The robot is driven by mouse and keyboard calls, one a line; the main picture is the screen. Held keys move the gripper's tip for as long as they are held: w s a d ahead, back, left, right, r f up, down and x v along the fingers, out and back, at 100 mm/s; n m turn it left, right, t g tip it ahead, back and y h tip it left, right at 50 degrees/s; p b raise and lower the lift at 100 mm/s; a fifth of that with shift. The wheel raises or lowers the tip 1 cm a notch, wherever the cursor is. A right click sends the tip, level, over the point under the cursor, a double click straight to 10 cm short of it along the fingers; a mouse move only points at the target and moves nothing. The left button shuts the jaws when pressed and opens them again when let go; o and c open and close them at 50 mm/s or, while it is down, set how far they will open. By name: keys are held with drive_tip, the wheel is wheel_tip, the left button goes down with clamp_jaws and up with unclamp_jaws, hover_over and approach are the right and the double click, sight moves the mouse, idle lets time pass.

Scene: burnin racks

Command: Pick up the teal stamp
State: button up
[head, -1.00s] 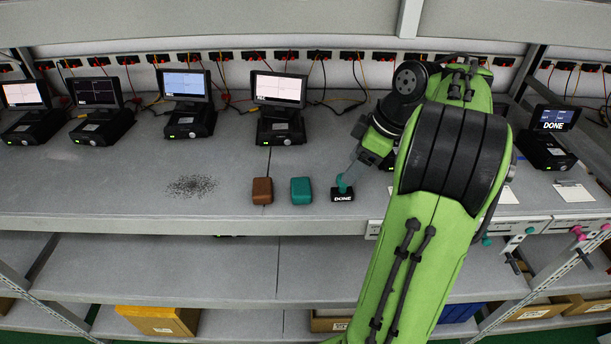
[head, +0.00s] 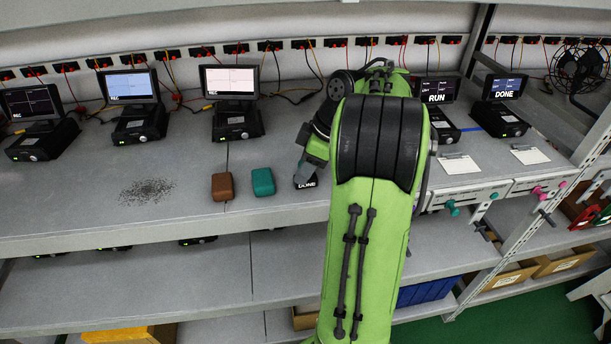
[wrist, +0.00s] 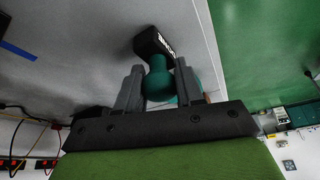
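The teal stamp has a teal rounded handle (wrist: 158,86) and a black base (wrist: 153,42) with white lettering. In the head view its base, marked DONE (head: 306,183), shows at the grey bench top, left of my arm; its handle is mostly hidden there by my gripper (head: 305,168). In the wrist view my gripper (wrist: 159,90) has one finger on each side of the handle, and both appear to touch it. The black base sticks out beyond the fingertips. I cannot tell whether the base rests on the bench or is slightly clear of it.
A teal block (head: 263,182) and a brown block (head: 222,187) lie left of the stamp. A dark speckled patch (head: 147,190) marks the grey bench (head: 75,210). Several small monitors stand along the back, including RUN (head: 437,97) and DONE (head: 504,92). Clear bench lies between the blocks and monitors.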

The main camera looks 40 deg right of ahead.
sight(301, 161)
drive_tip(key=c, duration=0.5)
drive_tip(key=shift+r, duration=0.3)
wheel_tip(301, 161, up, 4)
drive_tip(key=p, duration=0.2)
drive_tip(key=shift+d+f+p, duration=0.1)
drive_tip(key=shift+f+p, duration=0.05)
drive_tip(key=shift+p, duration=0.15)
drive_tip(key=s+d, duration=0.3)
drive_tip(key=s, duration=0.2)
drive_tip(key=s+d+p, duration=0.1)
drive_tip(key=s+d, duration=0.3)
drive_tip(key=s+d+p, duration=0.1)
drive_tip(key=s+d, duration=0.2)
drive_tip(key=s, duration=0.2)
drive_tip(key=shift+s+d+f, duration=0.25)
drive_tip(key=shift+s+f, duration=0.1)
drive_tip(key=shift+f, duration=0.05)
